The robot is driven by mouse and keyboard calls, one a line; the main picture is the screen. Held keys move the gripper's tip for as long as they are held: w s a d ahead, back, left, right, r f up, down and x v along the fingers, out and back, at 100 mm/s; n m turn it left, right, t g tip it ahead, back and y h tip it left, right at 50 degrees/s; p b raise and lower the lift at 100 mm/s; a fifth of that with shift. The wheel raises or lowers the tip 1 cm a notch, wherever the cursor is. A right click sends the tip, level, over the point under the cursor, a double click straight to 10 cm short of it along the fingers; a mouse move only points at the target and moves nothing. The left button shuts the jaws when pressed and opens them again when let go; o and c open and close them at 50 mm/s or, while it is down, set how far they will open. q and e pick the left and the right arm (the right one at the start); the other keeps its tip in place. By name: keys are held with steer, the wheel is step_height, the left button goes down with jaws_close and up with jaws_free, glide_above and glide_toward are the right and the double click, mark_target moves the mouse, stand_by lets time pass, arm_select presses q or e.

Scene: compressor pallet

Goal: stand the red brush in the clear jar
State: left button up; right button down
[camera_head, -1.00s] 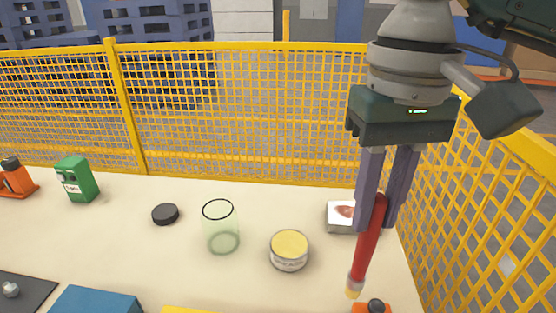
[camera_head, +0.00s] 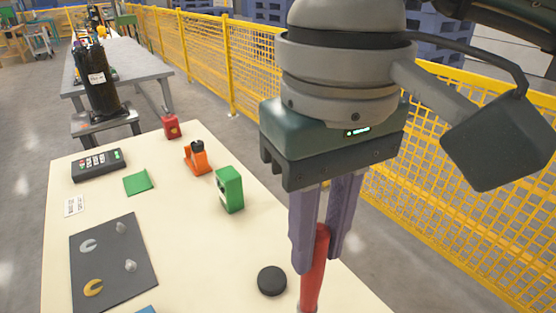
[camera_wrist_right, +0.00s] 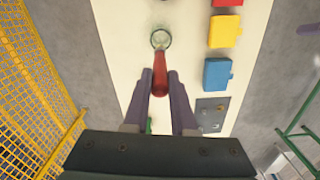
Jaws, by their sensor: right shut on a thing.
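My right gripper (camera_head: 325,262) is shut on the red brush (camera_head: 314,270); its fingers close around the red handle, which points down and leaves the bottom of the head view. In the right wrist view the brush (camera_wrist_right: 160,82) sticks out from between the fingers (camera_wrist_right: 160,72). The round rim of the clear jar (camera_wrist_right: 160,38) shows there at the brush's far end. I cannot tell whether the brush tip is above or inside the jar. The jar is out of the head view. My left gripper is not in view.
On the pale table (camera_head: 190,260), a black disc (camera_head: 272,281) lies left of the brush. A green box (camera_head: 230,190), orange object (camera_head: 197,158) and dark mat (camera_head: 113,262) are farther left. Yellow and blue bins (camera_wrist_right: 217,74) line one side in the wrist view. Yellow fencing (camera_head: 440,215) stands at right.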

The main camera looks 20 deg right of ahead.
mark_target(307, 302)
steer(key=shift+a+f+b, duration=0.15)
steer(key=shift+f+b, duration=1.35)
steer(key=shift+f, duration=1.75)
step_height(307, 302, down, 4)
steer(key=b, duration=0.4)
steer(key=shift+b, duration=0.35)
step_height(307, 302, down, 4)
steer(key=b, duration=0.4)
steer(key=c, duration=0.7)
jaws_free()
steer(key=shift+o, duration=0.2)
steer(key=shift+r, duration=0.1)
